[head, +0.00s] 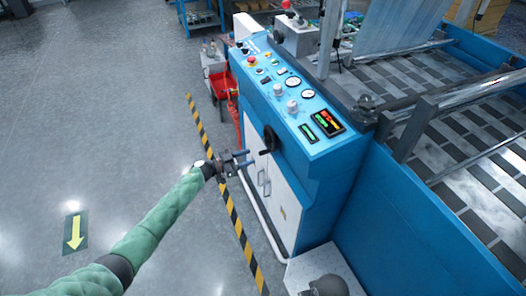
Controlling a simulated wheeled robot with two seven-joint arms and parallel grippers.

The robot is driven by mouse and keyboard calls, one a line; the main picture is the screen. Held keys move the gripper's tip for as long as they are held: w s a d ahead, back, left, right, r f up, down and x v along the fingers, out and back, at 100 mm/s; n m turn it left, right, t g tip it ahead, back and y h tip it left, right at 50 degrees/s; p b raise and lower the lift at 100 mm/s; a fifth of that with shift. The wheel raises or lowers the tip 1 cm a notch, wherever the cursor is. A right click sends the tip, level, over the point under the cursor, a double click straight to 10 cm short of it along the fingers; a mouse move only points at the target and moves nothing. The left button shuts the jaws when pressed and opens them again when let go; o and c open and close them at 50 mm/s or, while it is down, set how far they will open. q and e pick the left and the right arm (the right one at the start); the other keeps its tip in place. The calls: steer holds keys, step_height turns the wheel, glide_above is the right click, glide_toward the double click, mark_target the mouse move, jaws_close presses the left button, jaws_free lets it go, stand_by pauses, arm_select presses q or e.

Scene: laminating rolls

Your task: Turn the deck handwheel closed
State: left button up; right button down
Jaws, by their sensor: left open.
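A dark handwheel (270,138) is mounted on the front face of the blue machine cabinet, just under the control panel. It is seen nearly edge-on, with a short handle sticking out toward the left. My left gripper (247,159) is open and empty, its fingers pointing right toward the cabinet. It appears a little left of and below the handwheel, apart from it in the picture; the depth gap is hard to judge.
The blue control panel (290,92) carries knobs, gauges and a red button. White cabinet doors (272,190) with handles lie below. A yellow-black floor stripe (235,218) runs along the machine. The floor at left is clear.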

mark_target(263, 153)
arm_select(q)
steer(key=shift+n, duration=0.5)
steer(key=shift+p+x, duration=0.8)
steer(key=shift+x, duration=3.1)
steer(key=shift+s, duration=0.1)
arm_select(e)
step_height(263, 153, down, 7)
steer(key=shift+d+r, duration=0.15)
arm_select(q)
steer(key=shift+c, duration=0.2)
arm_select(e)
steer(key=shift+s, duration=0.1)
arm_select(q)
jaws_close()
